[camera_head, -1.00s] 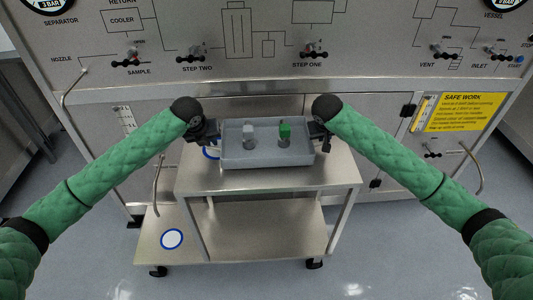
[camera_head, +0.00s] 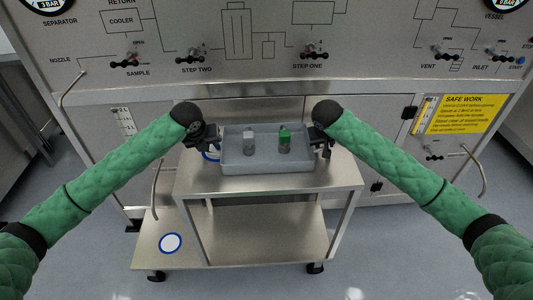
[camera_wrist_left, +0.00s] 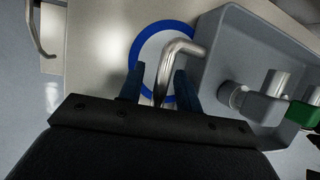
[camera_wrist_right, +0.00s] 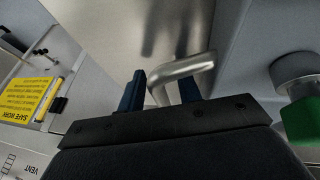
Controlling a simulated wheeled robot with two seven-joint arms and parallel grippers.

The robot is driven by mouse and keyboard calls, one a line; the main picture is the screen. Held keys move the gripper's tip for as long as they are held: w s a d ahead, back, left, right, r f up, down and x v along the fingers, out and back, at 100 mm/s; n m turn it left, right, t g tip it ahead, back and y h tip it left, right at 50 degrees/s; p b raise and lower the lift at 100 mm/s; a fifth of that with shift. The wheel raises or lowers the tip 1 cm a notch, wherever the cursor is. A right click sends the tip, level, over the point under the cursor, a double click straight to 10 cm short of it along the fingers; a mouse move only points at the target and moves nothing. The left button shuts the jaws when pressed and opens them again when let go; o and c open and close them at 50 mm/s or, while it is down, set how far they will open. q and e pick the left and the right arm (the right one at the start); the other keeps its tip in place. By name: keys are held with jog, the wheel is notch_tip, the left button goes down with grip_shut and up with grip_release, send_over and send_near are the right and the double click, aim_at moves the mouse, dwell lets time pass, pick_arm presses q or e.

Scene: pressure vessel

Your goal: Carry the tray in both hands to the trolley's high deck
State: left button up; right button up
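The grey tray (camera_head: 267,165) is at the trolley's high deck (camera_head: 335,175), level, over part of a blue-and-white ring mark. I cannot tell for sure whether it rests fully on the deck. It carries a grey-topped metal piece (camera_head: 249,143) and a green-topped one (camera_head: 285,140). My left gripper (camera_wrist_left: 160,88) has its fingers on either side of the tray's left bent metal handle (camera_wrist_left: 183,50), with gaps showing. My right gripper (camera_wrist_right: 162,92) straddles the right handle (camera_wrist_right: 190,66) the same way. Both look open around the handles.
The trolley's lower deck (camera_head: 270,235) is bare except for a blue ring mark (camera_head: 170,243) at its left. Behind stands the steel panel (camera_head: 270,85) with valve handles and a yellow safety sign (camera_head: 458,114). The floor in front is clear.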

jog(key=shift+r, duration=0.1)
pick_arm(q)
jog(key=v, duration=1.1)
jog(key=shift+r, duration=0.3)
pick_arm(e)
jog(key=v, duration=1.2)
pick_arm(q)
jog(key=shift+s, duration=0.1)
